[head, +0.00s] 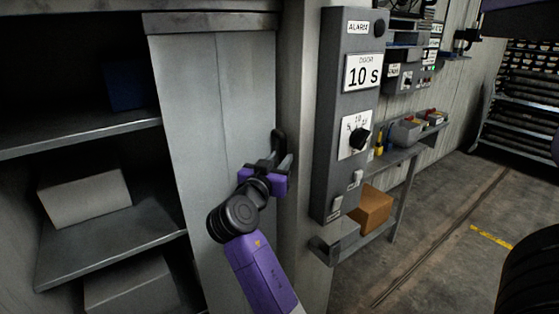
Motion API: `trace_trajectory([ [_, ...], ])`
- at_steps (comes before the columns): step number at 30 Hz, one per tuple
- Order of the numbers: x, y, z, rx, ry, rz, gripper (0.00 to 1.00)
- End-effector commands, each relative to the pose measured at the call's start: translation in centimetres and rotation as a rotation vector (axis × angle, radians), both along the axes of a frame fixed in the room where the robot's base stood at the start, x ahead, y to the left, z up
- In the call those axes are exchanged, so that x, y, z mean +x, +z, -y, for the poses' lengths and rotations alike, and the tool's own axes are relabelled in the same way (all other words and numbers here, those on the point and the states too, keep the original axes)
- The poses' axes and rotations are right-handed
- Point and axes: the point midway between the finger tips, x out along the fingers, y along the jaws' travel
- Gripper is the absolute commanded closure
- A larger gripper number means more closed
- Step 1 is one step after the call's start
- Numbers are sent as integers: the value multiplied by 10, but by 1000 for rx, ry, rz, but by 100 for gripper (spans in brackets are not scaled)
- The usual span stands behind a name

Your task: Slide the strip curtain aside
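A grey hanging panel with vertical seams, which looks like the strip curtain (205,110), covers the right part of a shelf opening. It hangs below a grey rail (210,21), and the left part of the opening is uncovered. My gripper (281,150), dark-fingered on a purple and black wrist, is at the panel's right edge, about halfway down. The fingers point away from me and overlap that edge in the picture. I cannot tell whether they touch the panel or have any of it between them. My wrist and purple arm hide part of the panel's lower right.
Dark shelves (80,135) at left hold a blue box (125,86) and pale boxes (85,196). A grey control post (346,115) with a dial stands close right of my gripper. Beyond are a bench (400,153), an orange-brown box (371,209) and open floor.

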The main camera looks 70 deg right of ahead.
Motion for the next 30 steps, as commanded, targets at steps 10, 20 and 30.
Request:
trace_trajectory([
  [10,0,0,0,0,0,0,100],
  [20,0,0,0,0,0,0,100],
  [30,0,0,-1,0,0,0,100],
])
